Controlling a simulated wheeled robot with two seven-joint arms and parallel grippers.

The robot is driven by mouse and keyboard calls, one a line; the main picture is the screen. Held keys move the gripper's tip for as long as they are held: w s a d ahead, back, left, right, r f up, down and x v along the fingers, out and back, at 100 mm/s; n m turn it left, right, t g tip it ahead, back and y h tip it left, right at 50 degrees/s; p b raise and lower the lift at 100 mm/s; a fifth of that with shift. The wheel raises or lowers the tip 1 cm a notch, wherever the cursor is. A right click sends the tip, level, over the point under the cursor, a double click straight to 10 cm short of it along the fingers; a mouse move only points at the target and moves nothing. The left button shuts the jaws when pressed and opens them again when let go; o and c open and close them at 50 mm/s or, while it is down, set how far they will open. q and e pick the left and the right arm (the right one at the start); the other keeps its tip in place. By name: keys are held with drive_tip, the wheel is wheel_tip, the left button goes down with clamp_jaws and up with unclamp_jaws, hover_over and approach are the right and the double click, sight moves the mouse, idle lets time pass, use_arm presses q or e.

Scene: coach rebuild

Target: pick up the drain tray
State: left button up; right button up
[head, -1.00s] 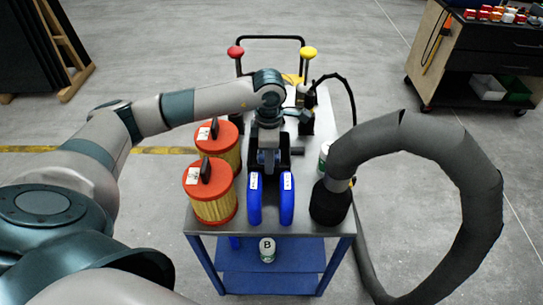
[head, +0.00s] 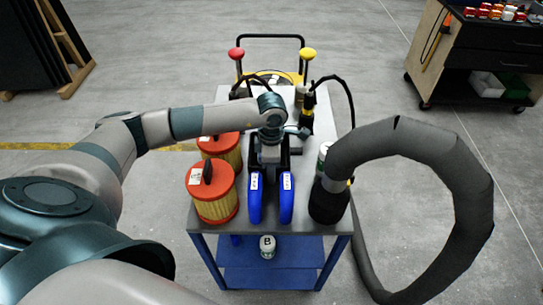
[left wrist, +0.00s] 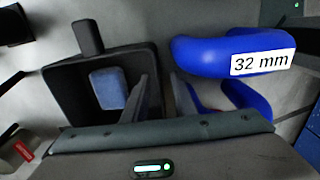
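The drain tray appears to be the black open tray (head: 283,160) on the cart top, partly hidden under my left arm. In the left wrist view the black tray (left wrist: 60,88) has raised walls, an upright tab on its far side and a blue-grey block (left wrist: 107,89) inside. My left gripper (head: 268,168) points down at the tray. In the left wrist view its fingers (left wrist: 162,98) are apart, one over the tray's inside and one near its right wall. Whether they touch the wall I cannot tell. My right gripper is not in view.
Two blue curved pieces (head: 256,200) stand close in front of the tray; one reads "32 mm" in the left wrist view (left wrist: 235,55). Red-capped filters (head: 213,195) stand left. A thick grey hose (head: 470,190) loops at the right. The cart (head: 270,255) has a lower shelf.

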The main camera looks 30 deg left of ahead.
use_arm(q)
drive_tip(key=shift+c, duration=0.6)
clamp_jaws()
drive_tip(key=shift+r, duration=0.1)
drive_tip(key=shift+r+b, duration=0.35)
drive_tip(key=shift+r, duration=0.1)
wheel_tip(320, 180, up, 9)
drive_tip(key=b, duration=0.3)
drive_tip(key=shift+f, duration=0.1)
